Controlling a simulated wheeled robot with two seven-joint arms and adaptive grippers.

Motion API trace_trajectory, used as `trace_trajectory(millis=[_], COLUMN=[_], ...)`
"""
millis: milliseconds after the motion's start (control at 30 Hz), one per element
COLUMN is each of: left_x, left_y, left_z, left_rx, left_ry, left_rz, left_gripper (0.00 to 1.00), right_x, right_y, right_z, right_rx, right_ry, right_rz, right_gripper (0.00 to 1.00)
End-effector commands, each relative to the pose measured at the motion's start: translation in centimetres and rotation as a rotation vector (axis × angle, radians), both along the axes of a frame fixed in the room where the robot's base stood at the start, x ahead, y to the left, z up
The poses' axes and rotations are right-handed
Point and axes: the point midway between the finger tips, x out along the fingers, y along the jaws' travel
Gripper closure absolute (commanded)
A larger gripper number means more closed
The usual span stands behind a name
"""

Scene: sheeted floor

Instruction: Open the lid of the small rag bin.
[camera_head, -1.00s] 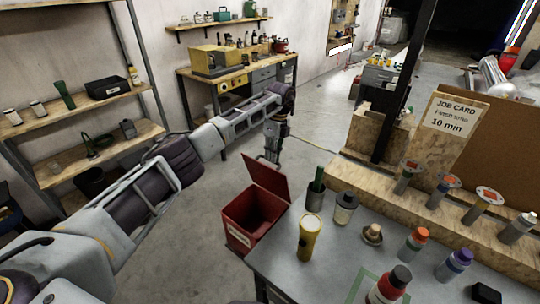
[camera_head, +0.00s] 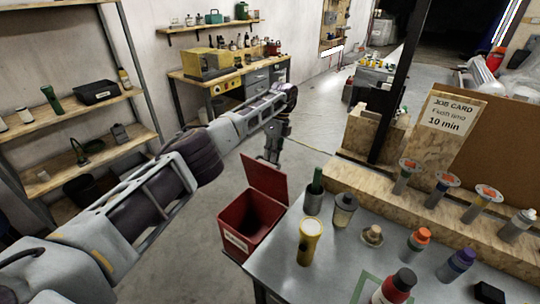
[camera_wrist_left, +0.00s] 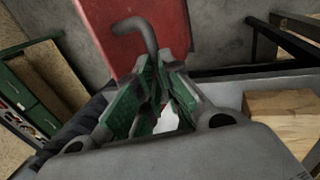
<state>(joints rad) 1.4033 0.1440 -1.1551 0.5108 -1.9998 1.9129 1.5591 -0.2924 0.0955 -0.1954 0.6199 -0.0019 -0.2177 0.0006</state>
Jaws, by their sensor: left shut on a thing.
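The small red rag bin (camera_head: 236,240) stands on the floor left of the metal table, its dark inside showing from above. Its red lid (camera_head: 266,182) is raised and stands steeply at the far side of the opening. My left gripper (camera_head: 272,160) is at the lid's upper edge, behind it. In the left wrist view the red lid (camera_wrist_left: 120,20) fills the top, with a grey hooked handle (camera_wrist_left: 147,32) on it. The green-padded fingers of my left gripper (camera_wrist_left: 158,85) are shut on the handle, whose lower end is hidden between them. My right gripper is not in view.
The metal table (camera_head: 285,255) close to the bin's right holds a yellow flashlight (camera_head: 310,240), a cup with a green tool (camera_head: 314,200) and several bottles. Wooden shelves (camera_head: 85,115) stand at left. The floor between shelves and bin is clear apart from my arm.

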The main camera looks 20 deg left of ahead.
Motion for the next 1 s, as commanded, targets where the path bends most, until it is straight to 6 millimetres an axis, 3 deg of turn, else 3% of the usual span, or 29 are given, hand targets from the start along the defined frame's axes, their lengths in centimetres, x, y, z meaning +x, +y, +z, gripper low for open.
trace_trajectory(millis=[33,700,733,900,1000], left_x=[-0.56,-0.45,-0.45,-0.42,-0.40], left_y=[-0.39,-0.51,-0.50,-0.40,-0.36], left_z=[-2.07,-1.98,-1.98,-1.81,-1.63], left_rx=[0.002,0.006,0.006,0.006,0.006], left_ry=[0.025,0.032,0.032,0.032,0.031], left_rz=[-0.002,-0.003,-0.003,-0.002,-0.002], left_gripper=[1.00,1.00,0.91,0.69,0.66], right_x=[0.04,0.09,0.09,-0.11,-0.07], right_y=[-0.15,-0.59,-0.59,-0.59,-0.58], right_z=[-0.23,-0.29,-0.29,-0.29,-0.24], right_rx=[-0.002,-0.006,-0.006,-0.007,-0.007], right_ry=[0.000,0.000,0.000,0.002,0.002], right_rz=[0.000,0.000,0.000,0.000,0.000], right_gripper=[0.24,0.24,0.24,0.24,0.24])
